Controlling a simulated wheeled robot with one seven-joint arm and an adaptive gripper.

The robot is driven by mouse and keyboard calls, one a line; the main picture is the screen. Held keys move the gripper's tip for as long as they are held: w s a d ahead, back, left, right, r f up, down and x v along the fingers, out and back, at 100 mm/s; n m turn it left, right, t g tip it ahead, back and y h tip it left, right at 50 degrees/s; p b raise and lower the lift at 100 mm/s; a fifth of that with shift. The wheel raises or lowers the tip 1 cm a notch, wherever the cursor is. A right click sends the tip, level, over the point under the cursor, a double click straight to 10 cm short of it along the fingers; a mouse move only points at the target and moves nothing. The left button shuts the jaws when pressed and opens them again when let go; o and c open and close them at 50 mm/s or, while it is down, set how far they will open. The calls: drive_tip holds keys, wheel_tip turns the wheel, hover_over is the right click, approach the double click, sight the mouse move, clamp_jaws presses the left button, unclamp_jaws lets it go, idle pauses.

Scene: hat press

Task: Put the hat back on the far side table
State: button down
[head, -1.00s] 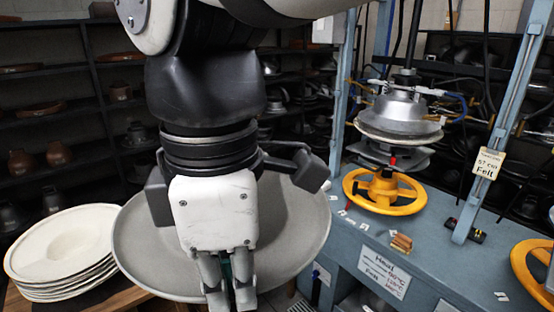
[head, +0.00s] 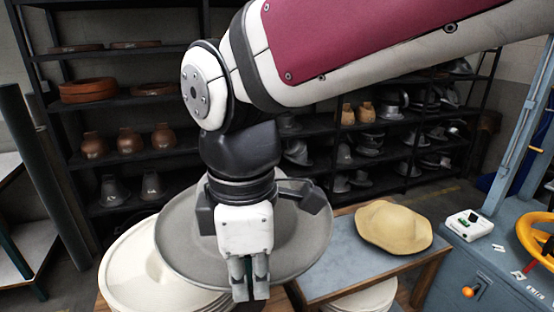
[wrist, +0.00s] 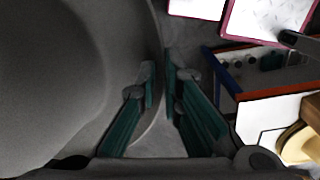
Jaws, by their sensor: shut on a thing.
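A wide-brimmed grey hat (head: 184,238) hangs from my gripper (head: 250,288), which is shut on its brim. In the wrist view the brim of the hat (wrist: 60,70) passes between the green finger pads of my gripper (wrist: 160,80), with the crown to the left. In the head view the hat is in front of and above a stack of cream hats (head: 125,268) on a low wooden table, partly hiding it. To the right, a side table (head: 335,268) with a blue-grey top carries a tan hat (head: 393,227). I cannot tell which table is the far one.
Dark shelves (head: 75,110) with moulds line the back wall. A blue press bench (head: 490,265) with a yellow wheel (head: 537,240) stands at the right. A dark post and metal rack (head: 40,170) stand at the left. More pale hats (head: 360,302) show under the side table.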

drive_tip(key=w+d+f+m+b, duration=0.2)
drive_tip(key=w+d+f+b, duration=0.45)
drive_tip(key=f, duration=0.55)
drive_tip(key=w+d+f+m+b, duration=0.3)
drive_tip(key=w+d+f+b, duration=0.35)
drive_tip(key=f, duration=0.65)
drive_tip(key=w+d+f+m+b, duration=0.2)
drive_tip(key=w+d+f+b, duration=0.45)
drive_tip(key=f, duration=0.55)
drive_tip(key=w+a, duration=0.1)
drive_tip(key=w, duration=0.3)
drive_tip(key=w+a+f+b, duration=0.1)
drive_tip(key=w+a, duration=0.1)
drive_tip(key=w, duration=0.2)
drive_tip(key=w+a+b, duration=0.1)
drive_tip(key=w+a, duration=0.1)
drive_tip(key=w, duration=0.2)
drive_tip(key=shift+w+f, duration=0.15)
drive_tip(key=shift+w, duration=0.25)
drive_tip(key=shift+w+b, duration=0.1)
drive_tip(key=shift+b, duration=0.2)
drive_tip(key=shift+f+b, duration=0.35)
drive_tip(key=shift+f, duration=1.4)
